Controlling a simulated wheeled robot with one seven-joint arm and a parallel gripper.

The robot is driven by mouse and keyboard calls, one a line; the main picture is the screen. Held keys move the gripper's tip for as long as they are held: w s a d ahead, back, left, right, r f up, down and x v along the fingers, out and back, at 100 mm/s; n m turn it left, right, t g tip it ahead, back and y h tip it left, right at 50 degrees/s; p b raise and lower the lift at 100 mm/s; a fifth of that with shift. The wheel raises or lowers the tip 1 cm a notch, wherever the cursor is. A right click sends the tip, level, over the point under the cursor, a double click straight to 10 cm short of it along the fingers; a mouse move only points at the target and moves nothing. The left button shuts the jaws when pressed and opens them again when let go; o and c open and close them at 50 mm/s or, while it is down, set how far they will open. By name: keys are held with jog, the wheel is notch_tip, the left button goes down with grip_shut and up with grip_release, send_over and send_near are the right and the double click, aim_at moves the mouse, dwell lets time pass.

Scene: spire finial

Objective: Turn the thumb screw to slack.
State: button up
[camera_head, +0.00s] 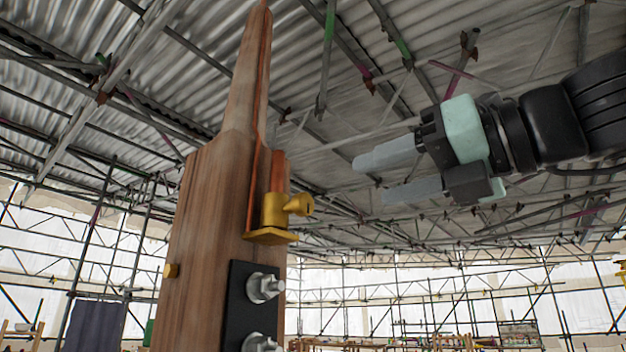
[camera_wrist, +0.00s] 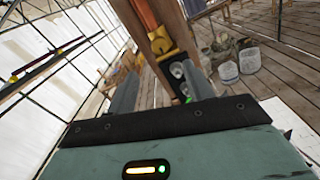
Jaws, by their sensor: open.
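The thumb screw (camera_head: 299,205) is a small brass knob sticking out to the right from a brass clamp (camera_head: 270,215) on the wooden spire post (camera_head: 215,200). A copper-coloured strip (camera_head: 264,150) runs up the post from the clamp. In the wrist view the brass clamp (camera_wrist: 160,42) shows ahead, beyond the fingers, at the top middle; the screw is too small there to tell apart. My gripper (camera_head: 388,175) is open and empty. It is in the air to the right of the post, above and apart from the screw, with its fingers pointing left.
A black plate (camera_head: 240,300) with large metal bolts (camera_head: 262,287) sits on the post below the clamp. Scaffold poles and a corrugated roof surround the place. In the wrist view, pale buckets (camera_wrist: 228,72) stand on the plank floor (camera_wrist: 275,75). The air between gripper and post looks clear.

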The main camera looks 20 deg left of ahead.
aim_at(308, 203)
jog(key=p+x, duration=0.4)
jog(key=x, duration=0.7)
jog(key=shift+a, duration=0.25)
jog(key=c, duration=1)
